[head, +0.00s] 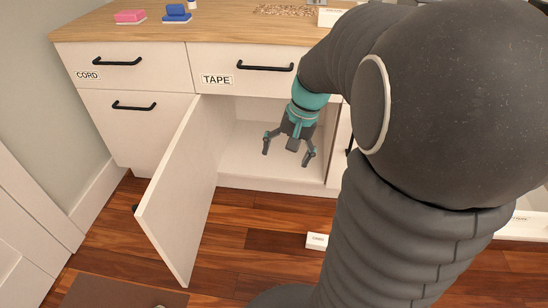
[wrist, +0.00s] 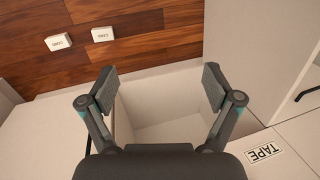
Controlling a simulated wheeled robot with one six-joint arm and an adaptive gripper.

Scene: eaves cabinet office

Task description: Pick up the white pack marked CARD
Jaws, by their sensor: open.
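A white pack (head: 317,240) lies on the wooden floor in front of the cabinet in the head view; its label is too small to read. In the wrist view two white packs lie on the floor, a left pack (wrist: 58,42) and a right pack (wrist: 102,34), both with small dark lettering I cannot read for certain. My gripper (head: 288,152) is open and empty at the opening of the lower cabinet compartment. In the wrist view its fingers (wrist: 159,88) stand wide apart, with the packs beyond the left finger.
The cabinet door (head: 180,195) stands open to the left of my gripper. The compartment floor (head: 255,170) looks bare where visible. Drawers marked CORD (head: 110,65) and TAPE (head: 235,72) are shut. A pink item (head: 130,16) and a blue item (head: 176,12) sit on the countertop.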

